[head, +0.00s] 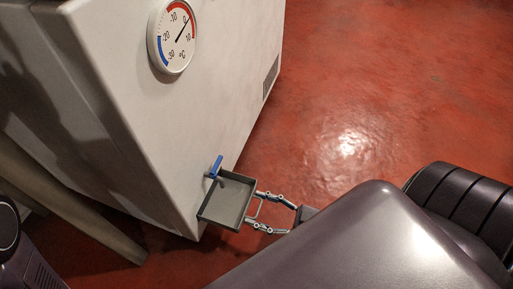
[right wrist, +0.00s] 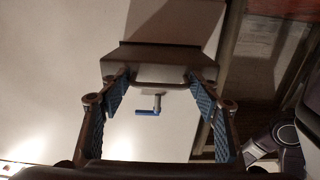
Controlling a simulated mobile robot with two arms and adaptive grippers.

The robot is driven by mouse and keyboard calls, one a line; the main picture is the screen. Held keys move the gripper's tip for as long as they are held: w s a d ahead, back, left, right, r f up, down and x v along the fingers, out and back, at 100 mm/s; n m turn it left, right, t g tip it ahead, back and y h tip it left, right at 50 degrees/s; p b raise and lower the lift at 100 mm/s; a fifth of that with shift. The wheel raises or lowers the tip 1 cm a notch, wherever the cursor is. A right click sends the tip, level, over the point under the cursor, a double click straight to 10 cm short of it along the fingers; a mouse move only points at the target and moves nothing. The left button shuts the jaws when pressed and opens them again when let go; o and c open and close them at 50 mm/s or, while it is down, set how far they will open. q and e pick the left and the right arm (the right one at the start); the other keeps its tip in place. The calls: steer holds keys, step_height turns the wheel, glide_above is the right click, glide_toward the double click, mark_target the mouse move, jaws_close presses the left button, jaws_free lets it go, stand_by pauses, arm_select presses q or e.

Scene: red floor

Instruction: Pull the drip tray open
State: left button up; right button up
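The grey drip tray (head: 224,203) juts out low from the white freezer near its bottom corner, with its open top facing up and its inside looking empty. Its thin handle (head: 255,207) is on the side facing my right arm. My right gripper (head: 254,210) is open, with one finger at each end of the handle. In the right wrist view, the handle (right wrist: 160,86) spans between the two spread fingers (right wrist: 160,78), and the tray front (right wrist: 160,68) lies just beyond. I cannot tell whether the fingers touch it. My left gripper is not in view.
A blue-handled tap (head: 216,165) sticks out of the freezer wall (head: 190,115) just above the tray. A round thermometer (head: 172,37) is higher on that wall. Red floor (head: 340,110) lies open to the right. A pale beam (head: 75,205) slants at the left.

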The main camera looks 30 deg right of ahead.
steer(key=o, duration=0.3)
steer(key=shift+o, duration=0.2)
steer(key=v, duration=1.2)
steer(key=shift+s, duration=0.1)
